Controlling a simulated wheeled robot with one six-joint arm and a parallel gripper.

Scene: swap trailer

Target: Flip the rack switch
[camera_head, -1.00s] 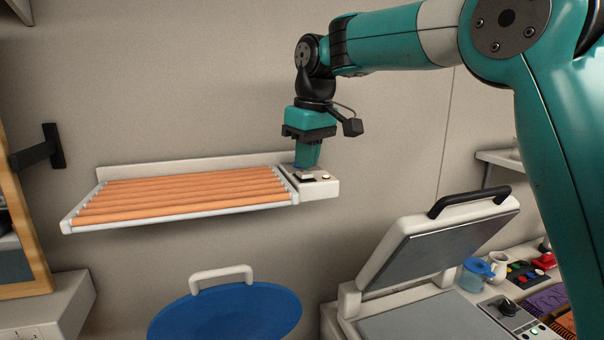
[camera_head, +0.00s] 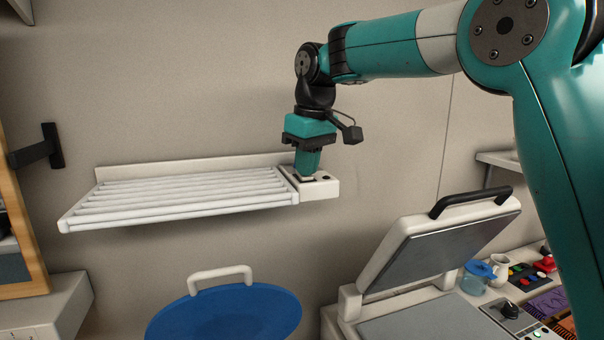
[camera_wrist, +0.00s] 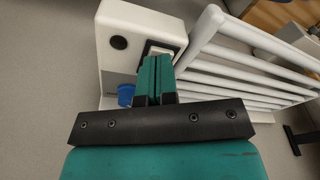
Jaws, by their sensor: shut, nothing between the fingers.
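The rack (camera_head: 180,196) is a wall-mounted frame of white bars with a white control box (camera_head: 325,186) at its right end. My gripper (camera_head: 306,175) points down at the box with its fingers shut and empty. In the wrist view the shut fingertips (camera_wrist: 158,62) are at the rack switch (camera_wrist: 152,50), a light rocker in a dark frame, and cover part of it. Whether they touch it I cannot tell. A round black button (camera_wrist: 118,42) and a blue knob (camera_wrist: 126,94) also show on the box.
A blue round lid (camera_head: 225,312) with a white handle is below the rack. A press with a raised lid (camera_head: 440,245) stands at lower right. A black wall bracket (camera_head: 40,148) is at the left. The wall above the rack is clear.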

